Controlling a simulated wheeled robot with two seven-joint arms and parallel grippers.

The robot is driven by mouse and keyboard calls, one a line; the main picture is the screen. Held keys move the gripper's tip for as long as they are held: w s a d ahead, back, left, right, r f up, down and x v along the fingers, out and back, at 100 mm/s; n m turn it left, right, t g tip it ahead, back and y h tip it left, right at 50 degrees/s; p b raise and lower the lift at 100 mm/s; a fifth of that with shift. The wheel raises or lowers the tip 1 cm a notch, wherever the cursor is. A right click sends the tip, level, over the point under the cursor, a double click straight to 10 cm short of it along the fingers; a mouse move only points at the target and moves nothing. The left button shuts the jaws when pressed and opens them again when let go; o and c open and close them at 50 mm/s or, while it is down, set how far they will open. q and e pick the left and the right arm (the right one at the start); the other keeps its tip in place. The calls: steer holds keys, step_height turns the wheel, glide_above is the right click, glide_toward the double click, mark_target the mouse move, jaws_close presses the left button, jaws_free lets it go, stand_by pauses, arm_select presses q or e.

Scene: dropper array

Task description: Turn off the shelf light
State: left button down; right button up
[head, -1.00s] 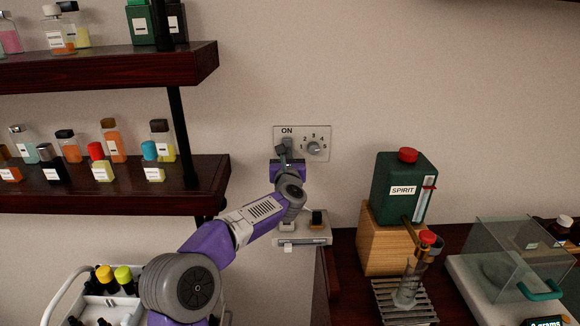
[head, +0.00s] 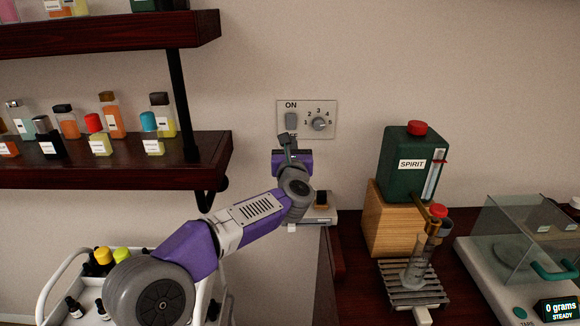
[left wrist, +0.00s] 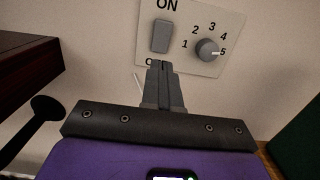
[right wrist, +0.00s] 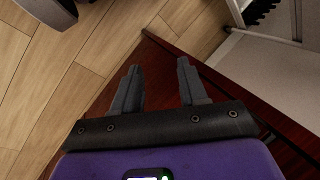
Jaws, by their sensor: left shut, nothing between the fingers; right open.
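A switch plate (head: 330,130) is on the wall, marked ON above a grey rocker switch (head: 291,121), with a numbered dial (head: 320,124) to its right. In the left wrist view the rocker (left wrist: 162,37) and the dial (left wrist: 207,50) show clearly. My left gripper (head: 285,139) is shut and empty, just below the rocker and partly over the lower label. In the left wrist view its fingertips (left wrist: 163,65) look just under the rocker; I cannot tell whether they touch the plate. My right gripper (right wrist: 158,75) is open and empty in the right wrist view, above a dark wood surface.
Wooden shelves (head: 110,165) with several small bottles stand at left. A green SPIRIT container (head: 408,165) on a wooden block (head: 390,225), and a scale (head: 500,275), are at right. A white cart (head: 60,275) is at lower left.

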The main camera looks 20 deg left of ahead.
arm_select(q)
steer(key=v, duration=0.6)
steer(key=shift+s+b, duration=0.2)
steer(key=shift+b, duration=0.15)
steer(key=shift+d+f, duration=0.1)
steer(key=shift+d, duration=0.05)
